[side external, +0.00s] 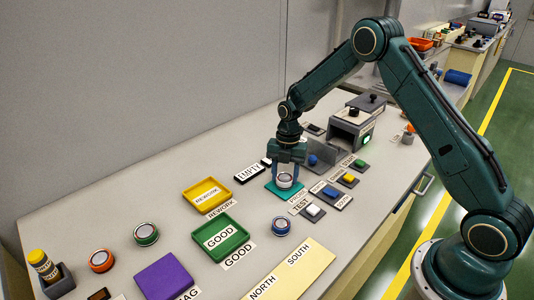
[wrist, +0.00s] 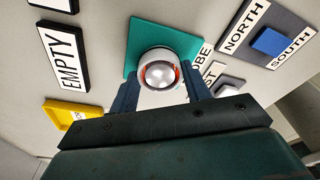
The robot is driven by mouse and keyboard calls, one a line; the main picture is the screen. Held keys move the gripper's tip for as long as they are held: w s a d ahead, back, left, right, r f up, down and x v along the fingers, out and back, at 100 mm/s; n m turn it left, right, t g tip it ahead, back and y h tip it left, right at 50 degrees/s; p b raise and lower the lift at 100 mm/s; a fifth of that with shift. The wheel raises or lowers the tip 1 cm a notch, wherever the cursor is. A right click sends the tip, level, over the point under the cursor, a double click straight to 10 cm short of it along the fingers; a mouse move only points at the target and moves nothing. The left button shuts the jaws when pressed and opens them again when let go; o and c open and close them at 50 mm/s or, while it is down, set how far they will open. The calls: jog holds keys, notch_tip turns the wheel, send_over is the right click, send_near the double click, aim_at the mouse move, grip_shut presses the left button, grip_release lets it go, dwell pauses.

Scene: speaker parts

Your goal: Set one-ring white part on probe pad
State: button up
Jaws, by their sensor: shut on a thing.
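The white part (side external: 285,181) is a short round piece with a silvery dome and a reddish ring around it in the wrist view (wrist: 160,73). I cannot count its rings surely. My gripper (side external: 287,172) points down and is shut on the white part, with one blue finger on each side; the fingers also show in the wrist view (wrist: 162,88). The probe pad (side external: 271,187) is a teal square directly under the part. In the wrist view the pad (wrist: 137,30) shows behind the part. I cannot tell whether the part touches the pad.
An EMPTY plate (side external: 248,173) lies left of the pad, and a TEST button (side external: 313,211) lies right of it. A yellow REWORK tray (side external: 190,199), a green GOOD tray (side external: 238,248) and loose round parts (side external: 281,226) stand nearer the camera. A grey box (side external: 352,130) stands behind.

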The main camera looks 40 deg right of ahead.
jog(key=shift+f, duration=0.2)
jog(key=o, duration=1.3)
notch_tip(320, 180, up, 14)
jog(key=w+d, duration=0.1)
jog(key=shift+d+f, duration=0.15)
jog(key=shift+d, duration=0.25)
